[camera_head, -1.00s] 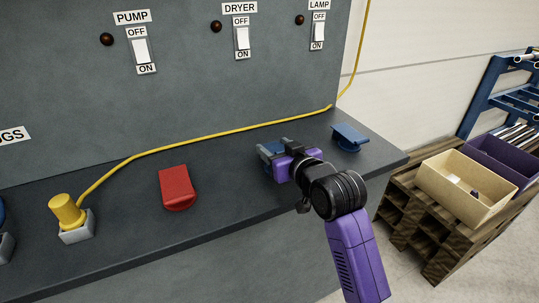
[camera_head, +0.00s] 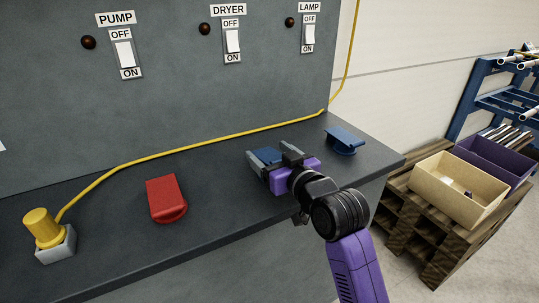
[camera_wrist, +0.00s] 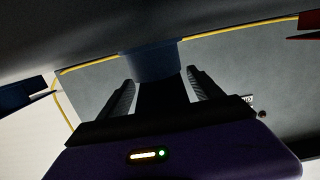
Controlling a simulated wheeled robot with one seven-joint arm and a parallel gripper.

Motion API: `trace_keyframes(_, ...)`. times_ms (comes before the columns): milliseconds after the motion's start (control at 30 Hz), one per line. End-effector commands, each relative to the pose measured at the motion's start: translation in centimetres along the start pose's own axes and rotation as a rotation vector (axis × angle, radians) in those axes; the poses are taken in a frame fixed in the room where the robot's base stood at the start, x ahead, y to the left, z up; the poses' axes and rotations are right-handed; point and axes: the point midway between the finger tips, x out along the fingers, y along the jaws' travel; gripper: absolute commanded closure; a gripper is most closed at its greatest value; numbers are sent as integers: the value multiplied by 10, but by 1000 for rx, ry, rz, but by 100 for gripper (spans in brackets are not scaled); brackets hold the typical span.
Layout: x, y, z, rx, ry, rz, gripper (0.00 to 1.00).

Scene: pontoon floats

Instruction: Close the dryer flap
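A blue flap (camera_head: 266,155) sits on the dark counter roughly below the DRYER switch (camera_head: 232,41), partly hidden by my gripper. I cannot tell how far it is tilted. My gripper (camera_head: 272,158) is low over the counter at this flap, its two fingers apart. In the wrist view my gripper (camera_wrist: 160,77) shows its fingers spread, with a rounded blue part (camera_wrist: 152,62) just beyond and between the tips. No firm grip on it shows.
A red flap (camera_head: 166,196) is to the left, and another blue flap (camera_head: 345,138) to the right. Bins (camera_head: 455,188) stand on a wooden rack beyond the counter's right edge.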

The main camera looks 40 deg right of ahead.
Motion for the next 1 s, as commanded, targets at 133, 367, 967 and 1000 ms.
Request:
trace_keyframes(133, 0, -1, 2, 0, -3, -1, 25)
trace_keyframes(367, -9, -1, 2, 1, -3, -2, 25)
trace_keyframes(967, -78, -1, 1, 0, -2, -1, 25)
trace_keyframes(1000, -78, -1, 1, 0, -2, -1, 25)
